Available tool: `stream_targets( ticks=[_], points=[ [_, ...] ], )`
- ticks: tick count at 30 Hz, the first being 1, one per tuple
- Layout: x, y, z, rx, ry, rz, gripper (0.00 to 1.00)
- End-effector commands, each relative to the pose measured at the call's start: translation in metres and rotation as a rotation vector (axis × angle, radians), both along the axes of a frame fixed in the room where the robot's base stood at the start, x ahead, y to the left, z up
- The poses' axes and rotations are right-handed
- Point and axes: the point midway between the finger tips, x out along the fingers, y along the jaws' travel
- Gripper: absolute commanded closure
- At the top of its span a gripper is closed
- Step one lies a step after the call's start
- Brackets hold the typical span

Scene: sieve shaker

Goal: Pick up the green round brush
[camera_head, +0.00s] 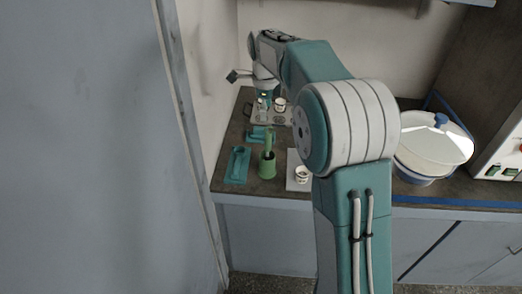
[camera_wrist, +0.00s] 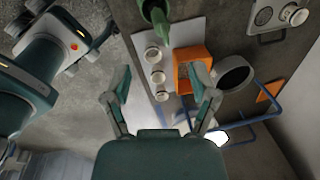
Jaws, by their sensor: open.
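The green round brush (camera_head: 268,140) stands upright in a green cup-shaped holder (camera_head: 267,168) near the front of the dark counter. In the wrist view a green piece that looks like the brush (camera_wrist: 164,32) and its holder (camera_wrist: 152,9) shows at the top edge, partly cut off. My gripper (camera_wrist: 160,88) is open, with two fingers spread wide and nothing between them. In the head view my gripper (camera_head: 263,104) hangs over the back of the counter, behind the brush and apart from it. The brush's lower end is hidden in the holder.
A teal tray (camera_head: 238,165) lies left of the holder. A white board (camera_head: 298,183) with a small cup (camera_head: 302,174) is on its right, partly behind my arm. The wrist view shows several cups, an orange box (camera_wrist: 188,68) and a grey round vessel (camera_wrist: 236,74). A wall bounds the left.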

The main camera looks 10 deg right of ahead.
Motion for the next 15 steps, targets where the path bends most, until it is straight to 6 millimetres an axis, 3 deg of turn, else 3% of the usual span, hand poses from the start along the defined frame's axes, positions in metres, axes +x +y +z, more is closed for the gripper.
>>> stream_targets(
  ticks=[6, 15],
  points=[
    [0.004, -0.002, -0.036, -0.003, 0.006, -0.001, 0.25],
    [0.007, 0.006, -0.066, -0.010, 0.005, 0.001, 0.25]
  ],
)
